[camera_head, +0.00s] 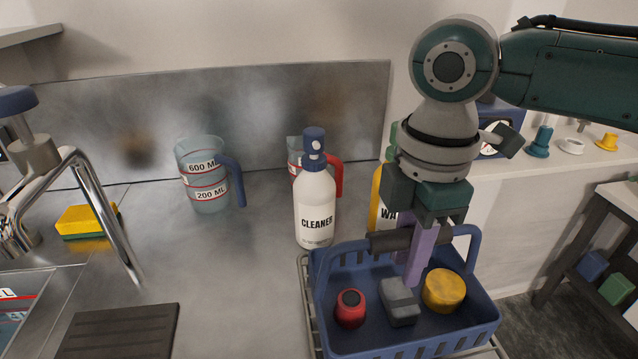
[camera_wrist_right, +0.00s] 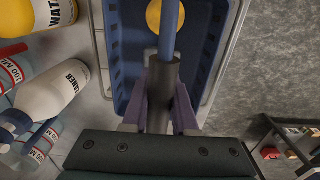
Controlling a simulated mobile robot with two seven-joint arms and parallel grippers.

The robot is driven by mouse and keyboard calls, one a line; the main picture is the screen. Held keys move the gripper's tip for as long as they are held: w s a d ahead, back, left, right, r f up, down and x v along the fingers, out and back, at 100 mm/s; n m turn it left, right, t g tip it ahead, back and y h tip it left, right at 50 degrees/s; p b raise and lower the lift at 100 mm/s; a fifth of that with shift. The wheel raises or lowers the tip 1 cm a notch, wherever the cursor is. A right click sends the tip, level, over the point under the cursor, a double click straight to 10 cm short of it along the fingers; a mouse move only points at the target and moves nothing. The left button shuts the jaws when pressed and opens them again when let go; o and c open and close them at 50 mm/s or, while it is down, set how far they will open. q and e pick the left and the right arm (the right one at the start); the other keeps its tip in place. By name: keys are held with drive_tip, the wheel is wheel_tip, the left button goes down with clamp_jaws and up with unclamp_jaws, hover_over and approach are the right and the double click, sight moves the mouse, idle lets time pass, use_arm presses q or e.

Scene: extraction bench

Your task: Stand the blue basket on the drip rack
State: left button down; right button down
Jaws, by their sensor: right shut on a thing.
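The blue basket (camera_head: 335,335) is at the lower right of the head view, upright, with a red item (camera_head: 350,308), a grey item (camera_head: 398,302) and a yellow item (camera_head: 444,291) inside. My right gripper (camera_head: 420,256) is shut on the dark grip of the basket's handle, which also shows in the wrist view (camera_wrist_right: 162,95). The wire drip rack (camera_head: 304,290) shows around the basket's edges, also in the wrist view (camera_wrist_right: 232,62). The basket is over the rack; I cannot tell whether its base touches. My left gripper is out of view.
A white cleaner bottle (camera_head: 315,208) stands close behind the basket. A yellow bottle (camera_head: 376,200) is partly hidden by my arm. A measuring jug (camera_head: 208,175), sponge (camera_head: 85,222), tap (camera_head: 95,190) and dark ridged mat (camera_head: 120,332) are on the left. The bench middle is clear.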

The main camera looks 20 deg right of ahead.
drive_tip(key=shift+f, duration=0.15)
drive_tip(key=c, duration=0.7)
unclamp_jaws()
wheel_tip(320, 180, up, 11)
drive_tip(key=shift+r+p, duration=0.1)
drive_tip(key=shift+p, duration=0.2)
drive_tip(key=shift+r, duration=0.6)
